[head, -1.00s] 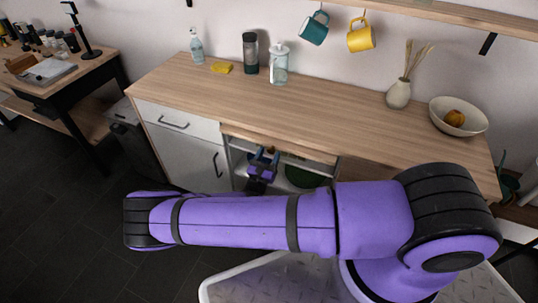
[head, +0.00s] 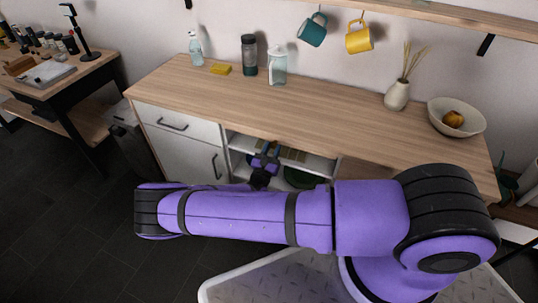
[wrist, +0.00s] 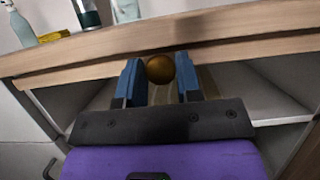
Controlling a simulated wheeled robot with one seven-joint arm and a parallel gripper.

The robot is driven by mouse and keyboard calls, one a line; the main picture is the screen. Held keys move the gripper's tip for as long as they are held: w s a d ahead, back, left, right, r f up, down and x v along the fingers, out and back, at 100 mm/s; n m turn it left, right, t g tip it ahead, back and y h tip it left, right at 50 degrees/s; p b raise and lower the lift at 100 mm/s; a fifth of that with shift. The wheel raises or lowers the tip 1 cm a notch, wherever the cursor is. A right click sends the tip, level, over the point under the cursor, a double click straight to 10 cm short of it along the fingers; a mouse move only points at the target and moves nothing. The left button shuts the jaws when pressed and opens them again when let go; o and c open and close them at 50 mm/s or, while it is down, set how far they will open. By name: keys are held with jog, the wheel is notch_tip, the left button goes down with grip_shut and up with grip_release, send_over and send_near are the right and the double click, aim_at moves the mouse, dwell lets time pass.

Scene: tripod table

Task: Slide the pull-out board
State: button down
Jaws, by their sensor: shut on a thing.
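The pull-out board (wrist: 95,71) is a thin wooden board directly under the front edge of the wooden worktop (head: 225,100). A round brass knob (wrist: 160,69) is on the board's front edge. My gripper (wrist: 160,78) has its blue fingers closed on either side of this knob. In the head view my gripper (head: 269,150) is at the counter front, above the open shelf bay. There the knob is hidden and the board's edge is hard to tell from the worktop.
A white drawer (head: 172,124) and a door (head: 190,163) with dark handles are left of the open bay (head: 315,167). A green round thing (head: 299,178) lies in the bay. A bottle, sponge, jars, vase and bowl stand on the worktop.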

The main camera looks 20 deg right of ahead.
jog(key=shift+w+d+r, duration=0.1)
jog(key=shift+w, duration=0.05)
jog(key=c, duration=0.8)
grip_release()
jog(key=shift+c, duration=0.2)
jog(key=v, duration=1)
jog(key=shift+s, duration=0.25)
